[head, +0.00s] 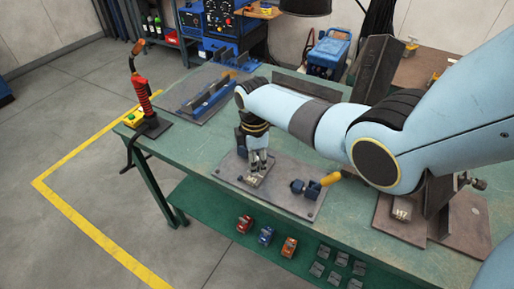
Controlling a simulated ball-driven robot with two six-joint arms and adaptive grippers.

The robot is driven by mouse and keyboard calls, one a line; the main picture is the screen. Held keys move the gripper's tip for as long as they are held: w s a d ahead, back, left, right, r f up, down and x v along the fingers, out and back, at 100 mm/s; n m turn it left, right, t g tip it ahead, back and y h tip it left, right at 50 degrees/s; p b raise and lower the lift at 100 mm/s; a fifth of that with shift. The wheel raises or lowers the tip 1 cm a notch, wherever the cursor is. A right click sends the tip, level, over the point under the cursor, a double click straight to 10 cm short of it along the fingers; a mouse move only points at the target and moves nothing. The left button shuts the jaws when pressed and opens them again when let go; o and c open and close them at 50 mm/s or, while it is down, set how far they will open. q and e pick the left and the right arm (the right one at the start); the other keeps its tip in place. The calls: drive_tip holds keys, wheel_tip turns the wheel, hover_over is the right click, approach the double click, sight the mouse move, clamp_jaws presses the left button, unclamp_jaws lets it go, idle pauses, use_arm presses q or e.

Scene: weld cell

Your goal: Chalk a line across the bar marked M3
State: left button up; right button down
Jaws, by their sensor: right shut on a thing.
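My right gripper (258,168) points down over a grey plate (228,168) on the green bench. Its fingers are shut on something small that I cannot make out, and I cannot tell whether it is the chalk. A small metal piece with a pale label (253,181) is right at the fingertips on the plate. Its label is too small to read surely. I cannot tell whether the fingertips touch it, and no chalk line can be made out. Another labelled piece (401,213) sits on a brown plate at the right. My left gripper is not in view.
A red-handled torch (139,92) stands at the bench's left end. Several small blocks (266,235) are on the lower shelf. My arm hides part of the bench.

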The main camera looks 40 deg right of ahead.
drive_tip(key=shift+w+a, duration=0.25)
drive_tip(key=shift+w, duration=0.2)
drive_tip(key=shift+w+a+b, duration=0.1)
drive_tip(key=shift+w+b, duration=0.2)
drive_tip(key=shift+b, duration=0.05)
drive_tip(key=shift+w+a, duration=0.1)
drive_tip(key=shift+w, duration=0.2)
wheel_tip(320, 180, up, 7)
drive_tip(key=p, duration=0.7)
idle(0.5)
